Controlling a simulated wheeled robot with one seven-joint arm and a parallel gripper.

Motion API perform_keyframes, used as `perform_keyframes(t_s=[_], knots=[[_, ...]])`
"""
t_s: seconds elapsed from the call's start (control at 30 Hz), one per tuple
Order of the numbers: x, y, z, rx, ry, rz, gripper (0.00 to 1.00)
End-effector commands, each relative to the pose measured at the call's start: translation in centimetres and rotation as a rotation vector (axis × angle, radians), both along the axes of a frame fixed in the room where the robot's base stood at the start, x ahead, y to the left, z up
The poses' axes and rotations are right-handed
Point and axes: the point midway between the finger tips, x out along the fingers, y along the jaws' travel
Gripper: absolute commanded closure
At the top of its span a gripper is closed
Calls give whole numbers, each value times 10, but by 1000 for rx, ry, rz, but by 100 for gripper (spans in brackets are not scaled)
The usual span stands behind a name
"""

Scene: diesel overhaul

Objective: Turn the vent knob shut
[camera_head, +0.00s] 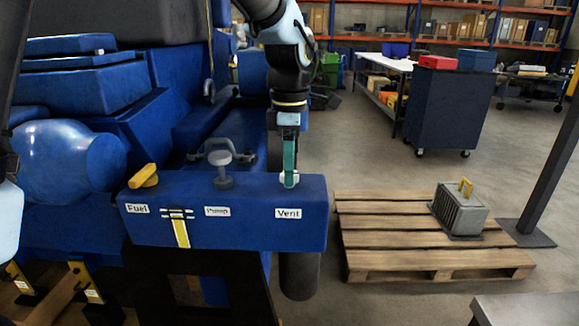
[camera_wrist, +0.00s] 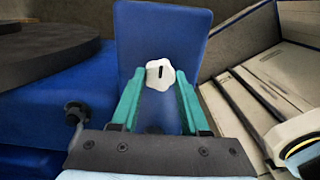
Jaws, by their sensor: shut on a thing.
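The vent knob is white and lobed with a dark mark, in the wrist view (camera_wrist: 159,74). It sits on top of the blue panel block (camera_head: 240,240), above the "Vent" label (camera_head: 288,213). My gripper (camera_head: 289,178) points down onto the knob from above. In the wrist view my gripper's green fingers (camera_wrist: 158,84) stand on either side of the knob and are shut on it. In the head view the fingers hide most of the knob.
A yellow fuel handle (camera_head: 144,177) and a grey pump plunger (camera_head: 221,170) stand on the block to the left. A wooden pallet (camera_head: 400,257) with a grey finned unit (camera_head: 460,212) lies on the floor to the right. A dark cabinet (camera_head: 447,108) stands behind.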

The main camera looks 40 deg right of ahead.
Motion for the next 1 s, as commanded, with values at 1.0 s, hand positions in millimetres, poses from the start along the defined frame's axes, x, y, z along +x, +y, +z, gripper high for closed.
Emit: perform_keyframes(t_s=[1.0], knots=[[0,0,1,2,2,-307,100]])
